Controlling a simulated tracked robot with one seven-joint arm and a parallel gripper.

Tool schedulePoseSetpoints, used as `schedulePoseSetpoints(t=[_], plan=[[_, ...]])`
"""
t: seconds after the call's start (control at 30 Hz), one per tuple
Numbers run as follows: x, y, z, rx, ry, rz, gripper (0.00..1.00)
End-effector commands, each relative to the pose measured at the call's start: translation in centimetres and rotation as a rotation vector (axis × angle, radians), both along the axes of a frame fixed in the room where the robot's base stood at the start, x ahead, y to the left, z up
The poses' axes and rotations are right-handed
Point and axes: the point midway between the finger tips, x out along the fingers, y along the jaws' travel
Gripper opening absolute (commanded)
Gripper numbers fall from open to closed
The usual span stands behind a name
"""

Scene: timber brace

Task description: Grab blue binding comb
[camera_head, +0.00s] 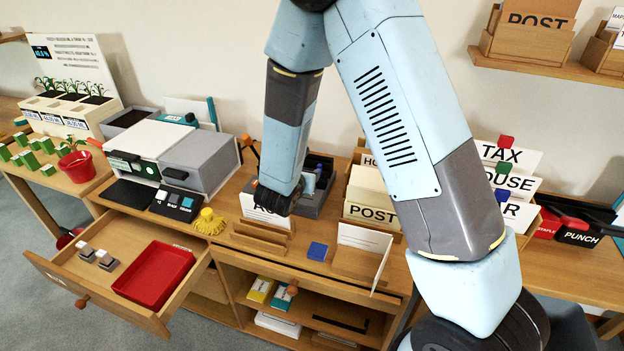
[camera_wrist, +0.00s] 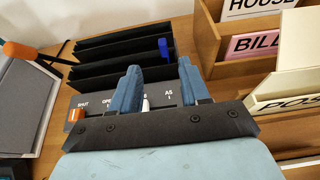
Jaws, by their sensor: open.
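A small blue piece (camera_wrist: 163,46), which looks like the blue binding comb, sits at the right part of the black slotted rack (camera_wrist: 100,47) in the wrist view. My gripper (camera_wrist: 159,64) is open, its two blue fingers apart and pointing towards the rack. The blue piece lies ahead of the gap between the fingertips, and nothing is held. In the head view my wrist (camera_head: 277,200) is above the desk, in front of the grey rack unit (camera_head: 312,208), and hides part of it. The fingers are not clear there.
An orange-handled lever (camera_wrist: 20,50) and an orange switch (camera_wrist: 74,114) are at the left. Wooden letter holders (camera_wrist: 208,40) stand close on the right. In the head view a blue block (camera_head: 317,251) lies near the desk front, and a drawer with a red tray (camera_head: 155,275) is open.

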Motion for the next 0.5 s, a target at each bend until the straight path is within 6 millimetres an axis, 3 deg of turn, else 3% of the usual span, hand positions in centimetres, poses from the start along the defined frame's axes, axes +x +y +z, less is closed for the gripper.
schedulePoseSetpoints(t=[0.5], plan=[[6.4,-2.6,-3.0,0.0,0.001,0.001,0.46]])
